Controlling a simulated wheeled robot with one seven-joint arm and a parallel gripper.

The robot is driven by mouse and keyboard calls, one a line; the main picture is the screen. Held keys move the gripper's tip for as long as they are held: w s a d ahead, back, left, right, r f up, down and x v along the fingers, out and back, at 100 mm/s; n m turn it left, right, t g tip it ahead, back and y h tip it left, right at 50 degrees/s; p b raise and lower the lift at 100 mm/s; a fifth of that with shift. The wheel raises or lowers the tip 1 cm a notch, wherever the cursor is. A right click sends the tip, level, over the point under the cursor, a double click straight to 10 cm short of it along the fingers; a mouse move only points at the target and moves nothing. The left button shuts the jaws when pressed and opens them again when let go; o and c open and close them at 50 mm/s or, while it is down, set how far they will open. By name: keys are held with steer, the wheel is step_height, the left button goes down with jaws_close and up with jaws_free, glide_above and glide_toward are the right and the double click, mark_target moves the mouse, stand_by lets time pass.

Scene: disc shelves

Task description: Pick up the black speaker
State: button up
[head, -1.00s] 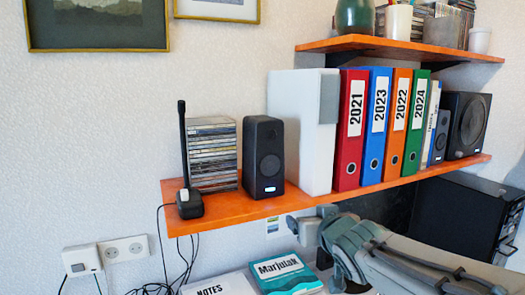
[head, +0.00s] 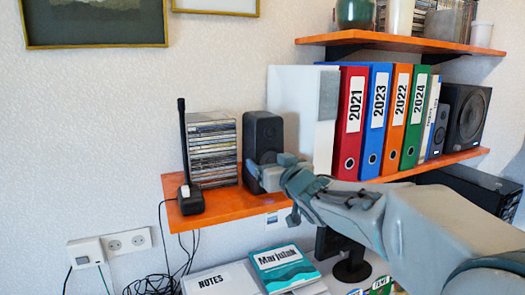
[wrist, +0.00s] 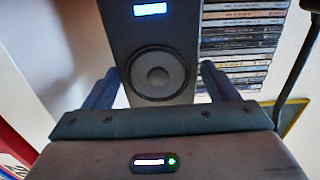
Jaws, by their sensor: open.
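The black speaker (head: 263,133) stands upright on the orange shelf, between the stack of disc cases and the white box. In the head view my gripper (head: 266,167) is in front of it and hides its lower part. In the wrist view the speaker (wrist: 150,40) appears upside down, with its round cone and a lit label facing me. My gripper (wrist: 158,70) is open, with one finger on each side of the speaker. I cannot tell whether either finger touches it.
The disc cases (head: 212,150) stand close to the left of the speaker, with a black antenna device (head: 190,198) beyond. A white box (head: 297,110) and coloured binders (head: 351,120) stand to its right. The orange shelf (head: 225,205) has a narrow front edge.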

steer(key=shift+p+x, duration=1.15)
steer(key=shift+x, duration=1.9)
steer(key=shift+d+r, duration=0.15)
steer(key=c, duration=1)
steer(key=shift+c, duration=0.2)
